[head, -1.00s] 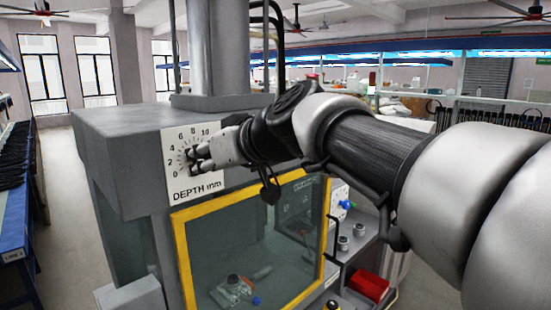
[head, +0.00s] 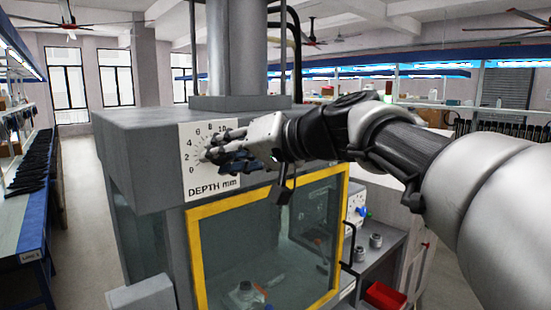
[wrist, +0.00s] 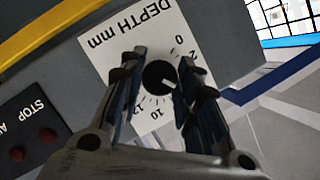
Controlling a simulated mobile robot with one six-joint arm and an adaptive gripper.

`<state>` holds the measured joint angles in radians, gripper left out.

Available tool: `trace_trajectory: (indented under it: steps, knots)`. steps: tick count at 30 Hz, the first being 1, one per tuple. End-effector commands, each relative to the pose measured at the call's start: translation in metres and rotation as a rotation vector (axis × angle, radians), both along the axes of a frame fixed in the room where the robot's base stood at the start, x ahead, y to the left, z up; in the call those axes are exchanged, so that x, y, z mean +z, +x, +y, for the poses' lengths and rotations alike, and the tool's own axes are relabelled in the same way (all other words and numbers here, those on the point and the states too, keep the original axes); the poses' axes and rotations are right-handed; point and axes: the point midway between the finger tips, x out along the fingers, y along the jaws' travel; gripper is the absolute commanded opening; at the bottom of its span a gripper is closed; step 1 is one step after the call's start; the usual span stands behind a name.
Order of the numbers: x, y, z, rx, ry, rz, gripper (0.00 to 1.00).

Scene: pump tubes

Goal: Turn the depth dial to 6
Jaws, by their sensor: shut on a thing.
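The depth dial is a small round black knob with a white pointer line (wrist: 158,77), on a white DEPTH mm scale plate (head: 193,176) on the grey machine's front. My gripper (wrist: 165,72) is shut on the dial, with one dark finger on each side of it in the wrist view. The pointer line slants down and right toward the right finger there. The 0, 2, 10 and 12 show in that view, while the middle numbers are hidden by that finger, so I cannot read the exact setting. In the head view my gripper (head: 222,152) covers the dial.
Below the plate is a yellow-framed window (head: 265,240). A STOP panel with red buttons (wrist: 35,140) lies left in the wrist view. A red bin (head: 385,296) sits on a ledge at the right. Blue workbenches (head: 30,225) stand left, with open floor between.

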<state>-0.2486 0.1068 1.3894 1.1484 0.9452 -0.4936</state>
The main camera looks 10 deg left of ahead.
Motion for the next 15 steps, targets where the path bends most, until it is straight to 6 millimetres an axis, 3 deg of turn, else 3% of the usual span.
trace_trajectory:
  steps: [15]
  knots:
    - [0.0000, 0.0003, 0.0000, 0.000, 0.044, 0.051, 0.06]
